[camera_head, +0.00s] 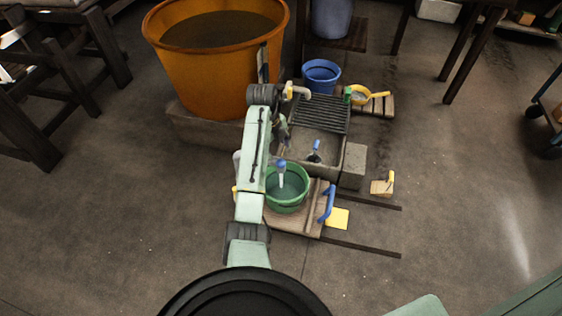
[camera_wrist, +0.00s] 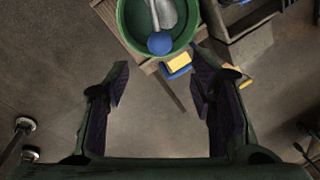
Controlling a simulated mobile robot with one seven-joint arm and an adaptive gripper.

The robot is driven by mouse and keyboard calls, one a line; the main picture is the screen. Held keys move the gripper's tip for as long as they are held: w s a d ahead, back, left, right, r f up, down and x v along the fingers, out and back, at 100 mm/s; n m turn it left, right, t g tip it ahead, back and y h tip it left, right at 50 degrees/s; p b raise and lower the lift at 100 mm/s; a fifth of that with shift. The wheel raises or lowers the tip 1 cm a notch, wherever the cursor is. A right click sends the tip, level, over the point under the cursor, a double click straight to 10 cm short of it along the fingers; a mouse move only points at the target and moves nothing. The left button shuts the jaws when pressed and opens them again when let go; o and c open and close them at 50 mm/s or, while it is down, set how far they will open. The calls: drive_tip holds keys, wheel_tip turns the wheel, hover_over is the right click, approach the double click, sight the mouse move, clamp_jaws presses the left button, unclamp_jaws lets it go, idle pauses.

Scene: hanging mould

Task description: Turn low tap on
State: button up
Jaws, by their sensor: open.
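A pale, bent, spout-like fitting with a yellow part (camera_head: 298,91) shows just right of my arm's upper joint, in front of the orange tub; I cannot tell for sure that it is the low tap. No tap is clear in the wrist view. My gripper (camera_wrist: 160,78) is open and empty in the wrist view, its two dark fingers wide apart over the floor. A green bucket (camera_wrist: 124,33) with a blue-ended ladle (camera_wrist: 160,43) lies beyond the fingertips. In the head view my arm largely hides the gripper.
The orange tub (camera_head: 205,80) stands on a stone block at upper left. The stone trough (camera_head: 318,147) with a dark grate, a blue bucket (camera_head: 320,75) and a yellow pan (camera_head: 365,92) are right of my arm. The green bucket (camera_head: 290,207) sits on a board. Right-hand floor is mostly clear.

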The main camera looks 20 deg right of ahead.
sight(280, 161)
drive_tip(key=f, duration=0.3)
drive_tip(key=d+f, duration=0.1)
drive_tip(key=f, duration=0.2)
drive_tip(key=w+f, duration=0.1)
drive_tip(key=f, duration=0.2)
drive_tip(key=shift+d+f, duration=0.3)
drive_tip(key=shift+d, duration=0.05)
drive_tip(key=shift+c, duration=0.5)
clamp_jaws()
